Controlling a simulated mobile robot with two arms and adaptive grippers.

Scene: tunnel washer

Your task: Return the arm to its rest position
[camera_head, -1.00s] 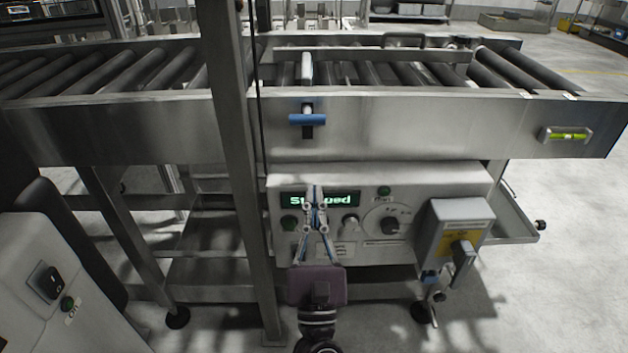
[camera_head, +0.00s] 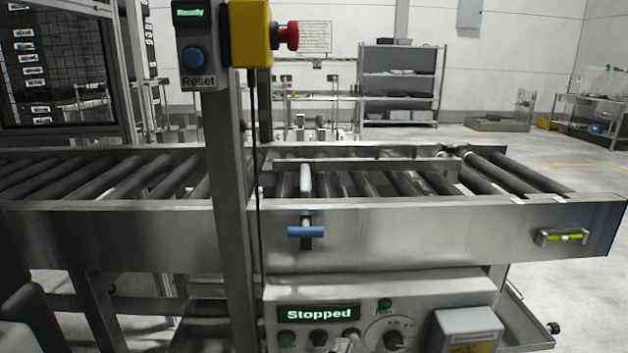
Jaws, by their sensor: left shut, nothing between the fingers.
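The rest of my left arm is below the frame. I cannot tell how far the tip is from the panel. My right gripper is not in view.
A roller conveyor (camera_head: 400,225) spans the view above the panel. A grey switch box (camera_head: 465,325) is at lower right. Open floor lies right.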

